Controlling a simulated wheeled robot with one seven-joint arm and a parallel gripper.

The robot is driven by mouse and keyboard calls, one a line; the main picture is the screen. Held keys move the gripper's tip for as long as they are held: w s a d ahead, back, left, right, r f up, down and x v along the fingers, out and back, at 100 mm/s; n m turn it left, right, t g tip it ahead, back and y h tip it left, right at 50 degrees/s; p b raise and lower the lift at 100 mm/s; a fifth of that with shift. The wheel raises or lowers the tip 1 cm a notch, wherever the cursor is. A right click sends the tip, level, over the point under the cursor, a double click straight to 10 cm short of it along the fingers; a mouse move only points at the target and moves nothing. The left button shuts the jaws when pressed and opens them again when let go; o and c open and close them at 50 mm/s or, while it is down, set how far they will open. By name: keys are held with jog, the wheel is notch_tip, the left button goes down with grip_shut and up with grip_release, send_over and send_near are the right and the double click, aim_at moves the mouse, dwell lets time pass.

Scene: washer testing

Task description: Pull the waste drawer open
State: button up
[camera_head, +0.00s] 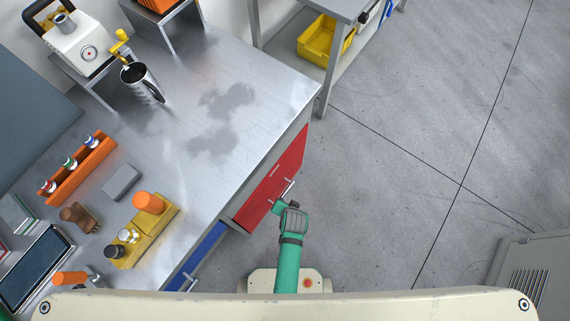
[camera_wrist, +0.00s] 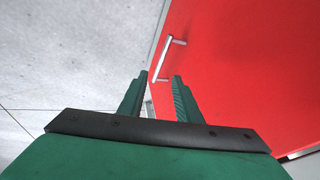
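A red front (camera_head: 258,198) with a silver bar handle (camera_head: 287,189) is set in the right end of the metal workbench. I cannot read any label that marks it as the waste drawer. It looks closed. My gripper (camera_head: 280,204) is close to this front, beside the handle. In the wrist view, the red front (camera_wrist: 240,70) fills the right side and the bar handle (camera_wrist: 169,58) lies just ahead of my gripper (camera_wrist: 160,76). The two green fingers are apart with nothing held. The handle's lower end shows between the fingertips; I cannot tell whether they touch it.
A blue drawer front (camera_head: 207,252) with its own handle is left of the red one. The workbench top (camera_head: 255,90) carries a steel jug (camera_head: 140,82), an orange rack (camera_head: 80,170) and a yellow block (camera_head: 145,235). A shelf with a yellow bin (camera_head: 325,40) stands behind.

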aim_at(284, 194)
jog(key=w+d+f+m+g+y, duration=0.1)
jog(key=w+f+g, duration=0.15)
jog(key=w, duration=0.35)
jog(key=shift+g, duration=0.45)
jog(key=x, duration=1)
jog(key=shift+w+a+f, duration=0.15)
jog(key=shift+f, duration=0.15)
grip_shut()
